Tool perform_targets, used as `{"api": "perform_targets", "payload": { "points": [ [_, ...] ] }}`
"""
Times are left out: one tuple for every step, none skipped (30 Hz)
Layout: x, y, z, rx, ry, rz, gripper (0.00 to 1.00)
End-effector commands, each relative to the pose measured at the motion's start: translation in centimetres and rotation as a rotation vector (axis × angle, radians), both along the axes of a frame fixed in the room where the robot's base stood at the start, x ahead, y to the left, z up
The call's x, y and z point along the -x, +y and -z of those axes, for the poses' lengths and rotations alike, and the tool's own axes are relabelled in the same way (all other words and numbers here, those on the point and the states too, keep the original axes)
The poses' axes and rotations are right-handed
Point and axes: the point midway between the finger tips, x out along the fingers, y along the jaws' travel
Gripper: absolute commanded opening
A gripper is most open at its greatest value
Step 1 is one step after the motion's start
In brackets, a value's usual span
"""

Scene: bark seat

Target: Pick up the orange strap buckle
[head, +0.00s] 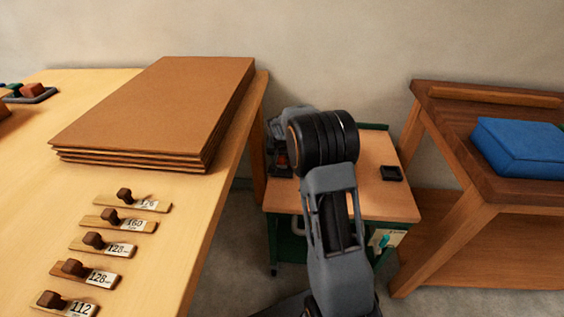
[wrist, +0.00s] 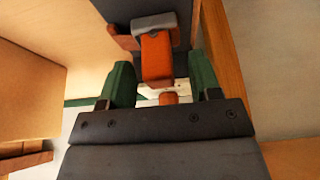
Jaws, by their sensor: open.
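In the wrist view an orange block-like piece with a grey end, which looks like the orange strap buckle (wrist: 156,58), shows between the two green fingers of my gripper (wrist: 160,72). The gripper is open, with a finger on either side of the piece and gaps beside it. I cannot tell how far beyond the fingertips it lies. A smaller orange bit shows below it, close to the gripper's dark body. In the head view my arm hides most of the gripper, and a small orange-red patch (head: 282,159) shows beside it over the cart.
A green-framed cart with a wooden top (head: 385,206) stands under my arm, with a small black tray (head: 392,173) on it. The left bench (head: 150,250) holds stacked brown sheets (head: 160,105) and several knobbed wooden pieces. A blue cushion (head: 520,145) lies on the right bench (head: 455,125).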

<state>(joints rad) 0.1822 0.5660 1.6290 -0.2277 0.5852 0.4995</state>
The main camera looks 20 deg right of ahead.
Motion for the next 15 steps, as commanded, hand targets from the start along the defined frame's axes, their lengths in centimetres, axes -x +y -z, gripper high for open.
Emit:
{"api": "perform_targets", "payload": {
  "points": [
    [0.01,0.00,-0.04,0.000,0.000,0.000,0.57],
    [0.01,0.00,-0.04,0.000,0.000,0.000,0.56],
    [0.01,0.00,-0.05,0.000,0.000,0.000,0.53],
    [0.01,0.00,-0.05,0.000,0.000,0.000,0.50],
    [0.01,0.00,-0.05,0.000,0.000,0.000,0.47],
    [0.02,0.01,-0.05,0.000,0.000,0.000,0.43],
    [0.02,0.01,-0.06,0.000,0.000,0.000,0.40],
    [0.02,0.01,-0.06,0.000,0.000,0.000,0.37],
    [0.02,0.01,-0.06,0.000,0.000,0.000,0.34],
    [0.02,0.01,-0.06,0.000,0.000,0.000,0.31],
    [0.02,0.02,-0.06,0.000,0.000,0.000,0.28],
    [0.02,0.02,-0.06,0.000,0.000,0.000,0.24],
    [0.02,0.02,-0.06,0.000,0.000,0.000,0.21],
    [0.02,0.02,-0.06,0.000,0.000,0.000,0.18],
    [0.02,0.02,-0.06,0.000,0.000,0.000,0.14]
  ]
}}
